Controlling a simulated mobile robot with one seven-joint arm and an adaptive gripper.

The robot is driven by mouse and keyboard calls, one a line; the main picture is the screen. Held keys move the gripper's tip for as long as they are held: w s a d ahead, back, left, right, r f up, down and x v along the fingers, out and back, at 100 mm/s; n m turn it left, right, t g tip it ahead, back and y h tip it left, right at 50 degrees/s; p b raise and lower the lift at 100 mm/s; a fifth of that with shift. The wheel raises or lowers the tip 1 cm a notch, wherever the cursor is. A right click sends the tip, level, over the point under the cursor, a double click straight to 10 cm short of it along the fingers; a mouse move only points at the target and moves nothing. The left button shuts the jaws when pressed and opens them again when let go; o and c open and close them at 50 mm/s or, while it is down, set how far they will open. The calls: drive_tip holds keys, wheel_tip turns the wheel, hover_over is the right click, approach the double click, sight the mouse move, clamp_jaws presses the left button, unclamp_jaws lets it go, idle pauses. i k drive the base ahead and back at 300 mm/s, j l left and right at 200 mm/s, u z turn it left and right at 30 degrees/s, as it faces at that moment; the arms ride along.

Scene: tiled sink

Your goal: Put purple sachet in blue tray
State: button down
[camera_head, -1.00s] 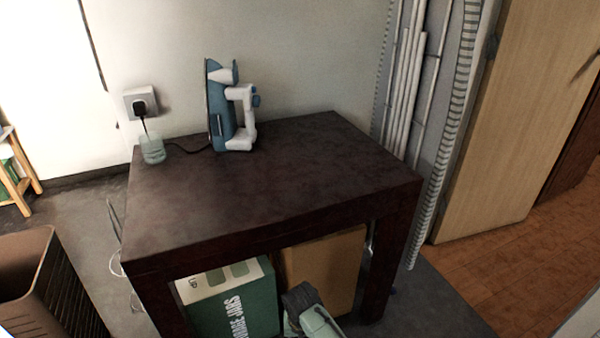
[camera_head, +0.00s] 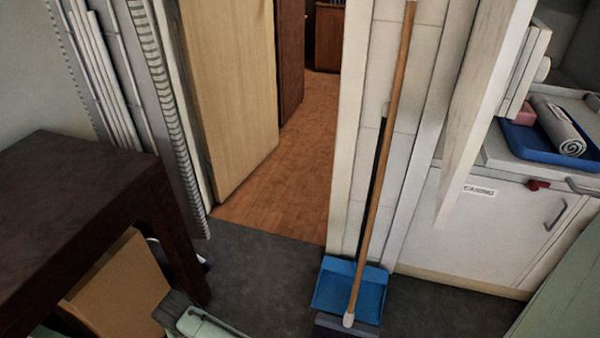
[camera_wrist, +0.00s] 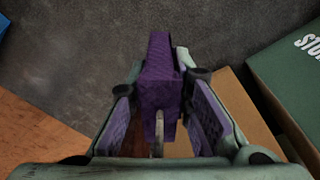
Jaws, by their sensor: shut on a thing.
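The purple sachet (camera_wrist: 160,62) shows in the wrist view, upright between the fingers of my gripper (camera_wrist: 160,92). The gripper is shut on it and holds it over the dark grey floor. In the head view only part of my arm's end shows at the bottom left, and the sachet cannot be made out there. The blue tray (camera_head: 525,142) sits on the white counter at the far right of the head view, well away from my gripper. A rolled grey towel (camera_head: 560,125) and a pink block (camera_head: 518,108) are on it.
A dark table (camera_head: 75,205) stands at the left with a cardboard box (camera_head: 120,290) under it. A broom (camera_head: 378,170) and blue dustpan (camera_head: 370,285) stand against the wall, left of the white cabinet (camera_head: 490,225).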

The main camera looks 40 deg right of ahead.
sight(529, 141)
drive_tip(key=z, duration=2.7)
drive_tip(key=j+z, duration=0.25)
drive_tip(key=z, duration=0.15)
drive_tip(key=j+z, duration=0.25)
drive_tip(key=z, duration=0.2)
